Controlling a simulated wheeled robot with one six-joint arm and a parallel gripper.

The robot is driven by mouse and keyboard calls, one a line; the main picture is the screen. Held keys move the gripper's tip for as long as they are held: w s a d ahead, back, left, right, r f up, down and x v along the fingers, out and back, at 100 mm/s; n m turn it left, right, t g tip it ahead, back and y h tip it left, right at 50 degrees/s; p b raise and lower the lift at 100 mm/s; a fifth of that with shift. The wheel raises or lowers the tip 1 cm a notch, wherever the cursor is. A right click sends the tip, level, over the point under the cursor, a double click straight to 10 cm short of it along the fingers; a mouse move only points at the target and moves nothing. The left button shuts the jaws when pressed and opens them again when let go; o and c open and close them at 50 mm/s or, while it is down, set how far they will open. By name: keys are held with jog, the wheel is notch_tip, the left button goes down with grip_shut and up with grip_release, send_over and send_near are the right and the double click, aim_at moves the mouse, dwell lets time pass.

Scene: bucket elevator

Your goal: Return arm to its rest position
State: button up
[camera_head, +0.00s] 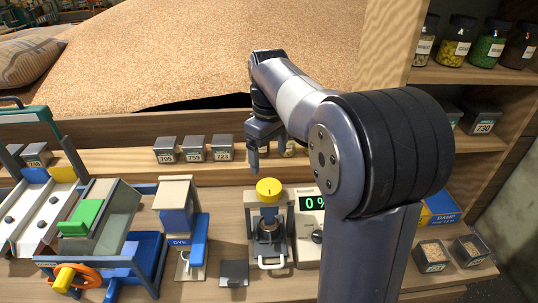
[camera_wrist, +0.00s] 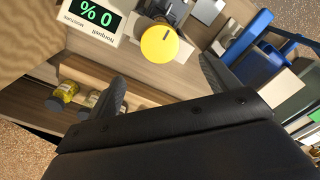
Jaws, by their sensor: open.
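My arm (camera_head: 375,250) rises from the lower right of the head view and bends at a large dark joint, reaching toward the back of the bench.
A moisture meter (camera_head: 309,228) reading 0 % stands beside the knob's device. Left are a blue DYE dispenser (camera_head: 178,210) and a machine with an orange handwheel (camera_head: 75,278). Small labelled boxes (camera_head: 194,148) line the back ledge. Jars (camera_head: 455,42) fill the right shelf. A grain heap (camera_head: 190,50) lies behind.

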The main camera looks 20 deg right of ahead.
aim_at(269, 186)
notch_tip(269, 186, down, 11)
jog(key=shift+r+p, duration=0.1)
jog(key=shift+p, duration=0.3)
dwell(0.4)
